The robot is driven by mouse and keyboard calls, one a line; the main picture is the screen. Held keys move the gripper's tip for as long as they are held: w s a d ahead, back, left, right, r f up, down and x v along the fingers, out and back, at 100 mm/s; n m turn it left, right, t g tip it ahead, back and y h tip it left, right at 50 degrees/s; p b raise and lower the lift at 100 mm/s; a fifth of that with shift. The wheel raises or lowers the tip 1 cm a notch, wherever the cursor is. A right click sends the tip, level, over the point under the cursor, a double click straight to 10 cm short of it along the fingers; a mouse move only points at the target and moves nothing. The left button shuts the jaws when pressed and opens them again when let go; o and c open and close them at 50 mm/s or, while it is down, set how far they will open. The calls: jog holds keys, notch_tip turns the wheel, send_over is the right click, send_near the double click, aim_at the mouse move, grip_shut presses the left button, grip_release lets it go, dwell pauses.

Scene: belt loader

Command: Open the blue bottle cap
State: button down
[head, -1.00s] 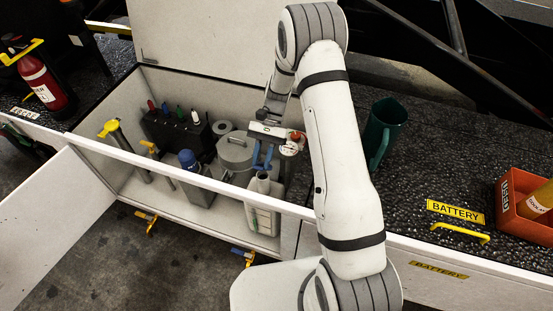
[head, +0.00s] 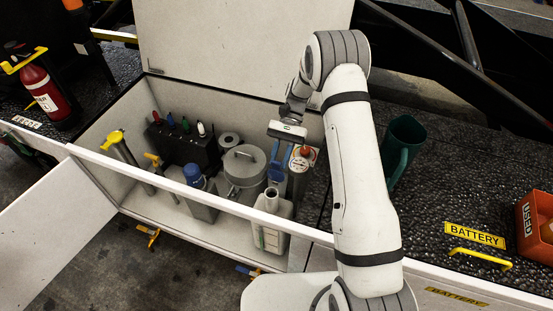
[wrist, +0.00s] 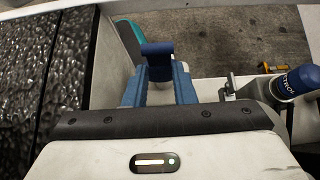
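The blue cap (head: 193,174) sits on a grey bottle (head: 203,203) inside the open white compartment. In the wrist view the blue cap (wrist: 297,82) is at the right edge, with white lettering. My gripper (head: 274,178) is to the right of the cap, above the neck of a pale jug (head: 272,234), apart from the blue cap. In the wrist view my gripper's blue fingers (wrist: 159,88) stand apart. A darker blue piece shows between them; I cannot tell what it is.
A grey lidded pot (head: 243,172) stands between the cap and my gripper. A dark holder with coloured handles (head: 184,145) is behind the bottle. The compartment's front wall (head: 150,178) and raised lid (head: 230,45) bound the space. A green jug (head: 404,140) stands on the right deck.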

jog(key=shift+w+d+f, duration=0.2)
jog(key=shift+w+f, duration=0.1)
jog(key=shift+f, duration=0.15)
jog(key=shift+w, duration=0.1)
jog(key=c, duration=1.4)
grip_release()
jog(key=shift+w, duration=0.1)
jog(key=shift+o, duration=1)
jog(key=shift+r, duration=0.1)
jog(key=b+v, duration=0.1)
jog(key=v, duration=0.6)
jog(key=shift+w+r, duration=0.2)
jog(key=shift+w, duration=0.1)
